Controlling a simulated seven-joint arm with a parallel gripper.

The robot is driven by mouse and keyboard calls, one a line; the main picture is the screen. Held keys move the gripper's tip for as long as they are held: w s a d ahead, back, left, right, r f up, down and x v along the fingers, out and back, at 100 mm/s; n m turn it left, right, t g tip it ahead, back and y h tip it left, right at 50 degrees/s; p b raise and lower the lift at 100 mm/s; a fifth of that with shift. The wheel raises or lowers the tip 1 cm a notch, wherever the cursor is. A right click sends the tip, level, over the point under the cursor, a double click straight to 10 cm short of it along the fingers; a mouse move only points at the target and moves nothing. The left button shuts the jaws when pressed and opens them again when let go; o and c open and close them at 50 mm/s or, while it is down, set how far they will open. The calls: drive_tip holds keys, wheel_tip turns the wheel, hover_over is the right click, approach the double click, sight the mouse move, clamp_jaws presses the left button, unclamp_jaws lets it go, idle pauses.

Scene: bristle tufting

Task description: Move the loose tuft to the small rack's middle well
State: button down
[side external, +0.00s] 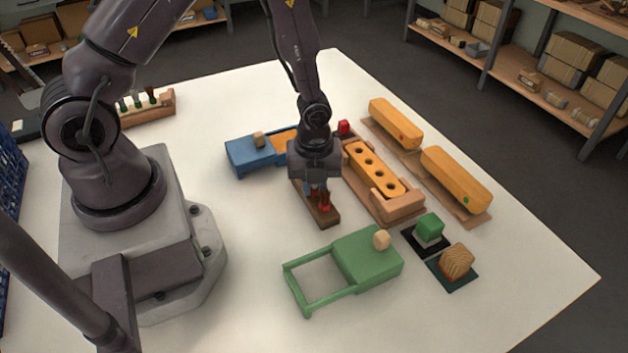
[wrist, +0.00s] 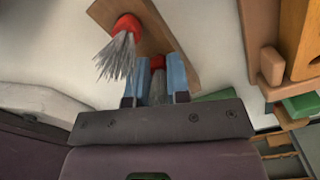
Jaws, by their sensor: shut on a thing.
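The small rack is a narrow brown strip (side external: 322,211) beneath my gripper in the side external view; its bare wood also shows in the wrist view (wrist: 172,25). My gripper (wrist: 155,82) points down, shut on a tuft (wrist: 157,63) with a red end and grey bristles between the blue fingers. The held tuft is over or at the rack; I cannot tell whether it touches. Another red-ended tuft (wrist: 126,28) with splayed grey bristles stands on the rack beside my fingers. My gripper hides the middle well and the rack's far part.
An orange block with several holes (side external: 374,171) lies in a peach holder right of the rack, with a red piece (side external: 344,127) near its far end. A blue box (side external: 250,155) stands left, a green frame (side external: 367,256) in front.

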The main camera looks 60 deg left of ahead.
drive_tip(key=c, duration=0.6)
unclamp_jaws()
drive_tip(key=shift+r, duration=3.5)
